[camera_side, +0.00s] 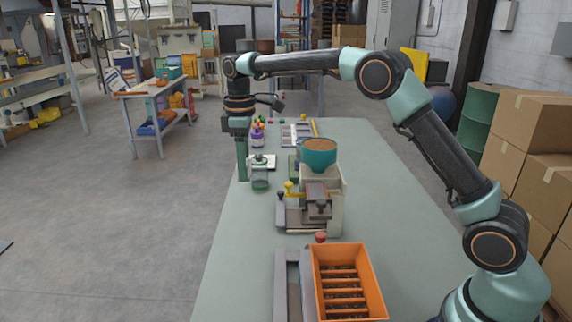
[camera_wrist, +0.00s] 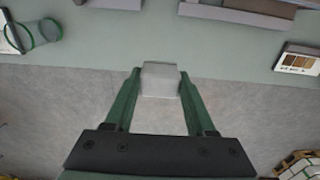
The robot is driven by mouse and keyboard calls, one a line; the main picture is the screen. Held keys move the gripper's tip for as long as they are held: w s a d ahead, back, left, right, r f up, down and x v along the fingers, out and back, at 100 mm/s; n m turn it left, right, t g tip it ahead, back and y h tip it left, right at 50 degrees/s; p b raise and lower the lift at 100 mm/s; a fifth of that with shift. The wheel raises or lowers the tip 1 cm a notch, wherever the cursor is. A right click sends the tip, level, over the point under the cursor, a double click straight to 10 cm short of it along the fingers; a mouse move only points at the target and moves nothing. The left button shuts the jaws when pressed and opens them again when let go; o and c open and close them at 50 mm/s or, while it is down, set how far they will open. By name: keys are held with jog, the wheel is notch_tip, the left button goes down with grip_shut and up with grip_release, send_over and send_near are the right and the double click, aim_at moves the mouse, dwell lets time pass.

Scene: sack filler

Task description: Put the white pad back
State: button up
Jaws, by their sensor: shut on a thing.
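In the wrist view, a small pale white block, which looks like the white pad (camera_wrist: 161,80), sits between the tips of my gripper (camera_wrist: 160,84). Both green fingers press on its sides. In the side view, my gripper (camera_side: 242,176) points down at the left edge of the bench, left of the green-rimmed jar (camera_side: 260,177). The pad cannot be made out there. In the wrist view the pad overlaps the bench edge, with floor below it in the picture.
A filling machine with a teal hopper (camera_side: 319,158) stands mid-bench. An orange divided bin (camera_side: 372,285) is at the front. A white card (camera_wrist: 299,58) with brown patches lies near the bench edge. The right side of the bench is mostly clear.

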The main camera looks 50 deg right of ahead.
aim_at(249, 245)
notch_tip(249, 245, down, 20)
jog(key=shift+a+r, duration=0.1)
jog(key=shift+a, duration=0.05)
dwell(0.4)
jog(key=o, duration=1.3)
jog(key=shift+f, duration=0.2)
jog(key=shift+r, duration=0.15)
